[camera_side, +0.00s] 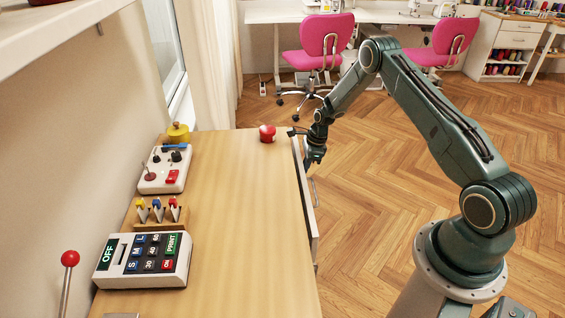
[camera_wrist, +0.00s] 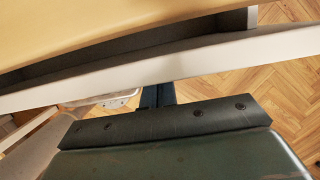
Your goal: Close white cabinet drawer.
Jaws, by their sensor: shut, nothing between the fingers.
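The white cabinet drawer (camera_side: 312,228) stands slightly open along the right side of the wooden-topped cabinet (camera_side: 240,220). In the wrist view its white front edge (camera_wrist: 200,62) crosses the picture, with a dark gap between it and the tabletop. A metal handle (camera_side: 315,190) shows on the drawer front. My gripper (camera_side: 308,164) is at the far end of the drawer, on its outer side, pointing down. In the wrist view the shut fingers (camera_wrist: 158,94) are at or very near the drawer's front face; contact cannot be told. The fingers are empty.
Pink chairs (camera_side: 327,35) stand behind. The wooden floor (camera_side: 370,200) right of the drawer is open.

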